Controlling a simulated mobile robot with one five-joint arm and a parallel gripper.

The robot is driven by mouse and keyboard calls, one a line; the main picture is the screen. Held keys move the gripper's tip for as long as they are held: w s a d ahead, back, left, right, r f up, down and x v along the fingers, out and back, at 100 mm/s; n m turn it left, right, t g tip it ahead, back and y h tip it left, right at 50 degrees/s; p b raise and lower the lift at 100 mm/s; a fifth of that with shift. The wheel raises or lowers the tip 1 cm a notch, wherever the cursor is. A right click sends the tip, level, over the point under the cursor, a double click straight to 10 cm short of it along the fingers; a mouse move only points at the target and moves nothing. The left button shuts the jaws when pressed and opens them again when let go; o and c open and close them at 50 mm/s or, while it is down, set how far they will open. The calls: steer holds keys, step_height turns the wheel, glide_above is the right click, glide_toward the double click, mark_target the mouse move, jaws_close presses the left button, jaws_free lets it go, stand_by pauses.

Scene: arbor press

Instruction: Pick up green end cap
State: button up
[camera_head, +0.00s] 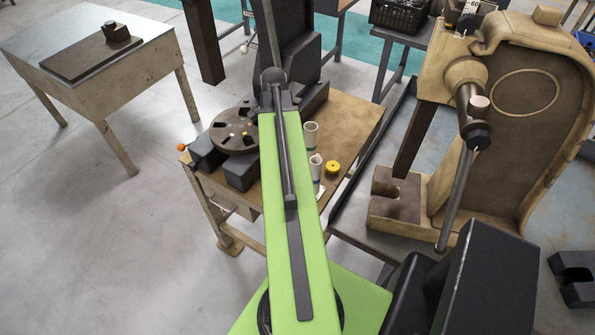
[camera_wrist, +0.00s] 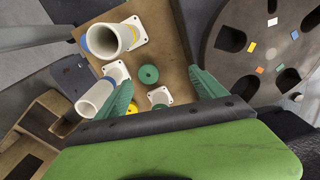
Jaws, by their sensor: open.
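The green end cap (camera_wrist: 148,74) is a small dark green disc with a centre hole. It lies on the brown bench top in the wrist view. My gripper (camera_wrist: 160,76) is open, with its two teal fingers apart on either side of the cap in the picture. Nothing is seen between the fingers touching them, and the cap appears to be below the fingertips. In the head view my green arm covers this part of the bench, so the cap and fingers are hidden there.
A yellow cap (camera_head: 333,168) lies close by. A dark round dial plate (camera_head: 235,130) is left of my arm. Bare bench (camera_head: 352,112) shows to the right.

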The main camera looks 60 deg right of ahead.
mark_target(310, 144)
steer(key=s+d+m, duration=0.3)
steer(key=s+d, duration=0.1)
steer(key=s, duration=0.1)
steer(key=shift+n, duration=0.3)
step_height(310, 144, down, 18)
steer(key=b, duration=1.7)
steer(key=shift+w+a+r+b, duration=0.1)
steer(key=shift+b, duration=0.3)
steer(key=shift+r, duration=0.2)
steer(key=c, duration=1.4)
steer(key=shift+c, duration=0.2)
step_height(310, 144, up, 10)
steer(key=p, duration=1)
